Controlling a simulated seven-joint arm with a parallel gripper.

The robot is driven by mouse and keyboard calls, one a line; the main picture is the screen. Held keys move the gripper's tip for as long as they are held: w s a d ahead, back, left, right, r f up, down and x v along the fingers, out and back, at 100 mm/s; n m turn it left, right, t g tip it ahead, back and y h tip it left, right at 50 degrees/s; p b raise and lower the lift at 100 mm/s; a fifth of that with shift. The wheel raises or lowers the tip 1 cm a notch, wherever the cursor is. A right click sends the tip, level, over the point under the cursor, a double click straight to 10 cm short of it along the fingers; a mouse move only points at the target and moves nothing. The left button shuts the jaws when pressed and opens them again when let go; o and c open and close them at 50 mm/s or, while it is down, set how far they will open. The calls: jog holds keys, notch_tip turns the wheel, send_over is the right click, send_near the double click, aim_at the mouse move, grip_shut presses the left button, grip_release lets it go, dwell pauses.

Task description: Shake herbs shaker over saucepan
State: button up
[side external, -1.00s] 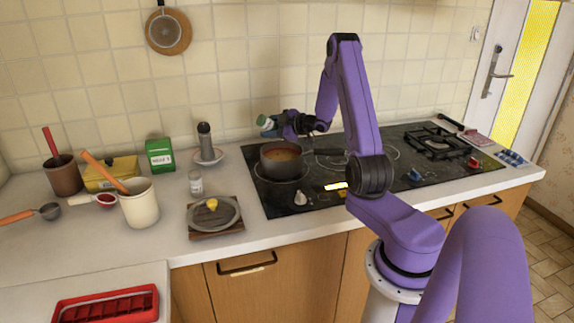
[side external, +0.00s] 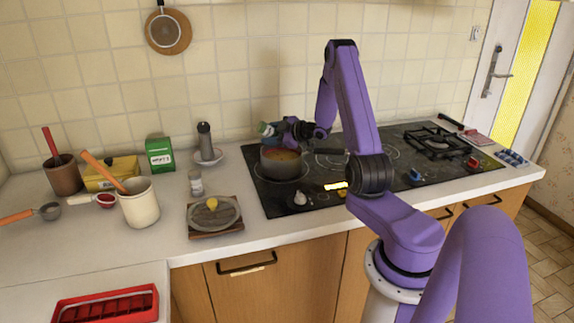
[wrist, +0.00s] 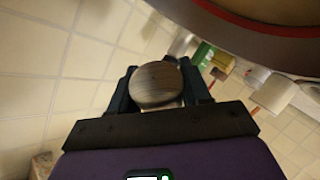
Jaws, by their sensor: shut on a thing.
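My gripper (side external: 272,130) is shut on the herbs shaker (side external: 264,129), a small container with green and whitish parts. It holds the shaker tilted above the back left of the saucepan. In the wrist view, a round, brownish end of the shaker (wrist: 157,84) sits between the two dark fingers. The saucepan (side external: 281,164) is dark, with orange-red contents and a handle pointing right. It stands on the left of the black cooktop. Part of its curved side (wrist: 225,32) crosses the top right of the wrist view. I cannot see whether any herbs are falling.
A pepper mill (side external: 205,142) on a saucer, a green box (side external: 160,155) and a small clear shaker (side external: 195,182) stand left of the cooktop (side external: 300,202). A scale (side external: 214,220), a cream crock (side external: 140,205) and a red tray (side external: 105,306) are nearer. The tiled wall is close behind my gripper.

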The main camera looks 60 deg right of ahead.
jog(key=shift+r, duration=1.3)
jog(key=shift+f, duration=1.85)
jog(key=shift+r, duration=0.1)
jog(key=shift+r, duration=1.7)
jog(key=shift+w, duration=0.1)
